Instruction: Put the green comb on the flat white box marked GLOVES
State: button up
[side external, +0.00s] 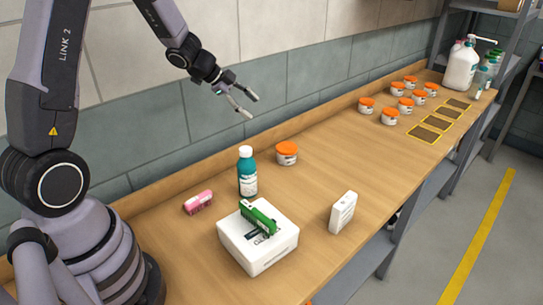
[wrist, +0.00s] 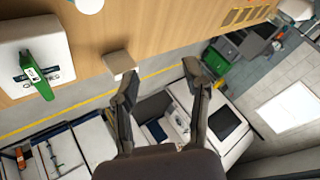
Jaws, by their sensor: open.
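The green comb (side external: 258,216) rests on top of the flat white box (side external: 262,258), partly covering the dark print on its lid. In the wrist view the comb (wrist: 38,78) lies across the box (wrist: 55,25), with one end near the box's edge. My gripper (side external: 250,107) is open and empty, raised in the air above the back of the bench and well clear of the comb and box. In the wrist view my open fingers (wrist: 161,78) have nothing between them.
A teal bottle (side external: 247,175), an orange-lidded jar (side external: 287,153) and a pink item (side external: 198,202) stand behind the box. A small white carton (side external: 342,212) stands to its right. Several orange-lidded jars and yellow-edged pads (side external: 423,133) are farther along the bench. The middle bench is clear.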

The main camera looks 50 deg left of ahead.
jog(key=s+a+r+n+t+y, duration=0.1)
jog(key=s+r+n+y, duration=0.25)
jog(key=r, duration=0.35)
jog(key=s+a+r+n+y, duration=0.1)
jog(key=s+r+n+y, duration=0.25)
jog(key=r, duration=0.35)
jog(key=s+d+n+g+h, duration=0.1)
jog(key=s+d+n, duration=0.2)
jog(key=s, duration=0.7)
jog(key=s+d+n+g+h, duration=0.2)
jog(key=s+d, duration=0.3)
jog(key=s, duration=0.6)
jog(key=shift+d+r+n, duration=0.35)
jog(key=shift+d+n, duration=0.05)
jog(key=shift+n, duration=0.3)
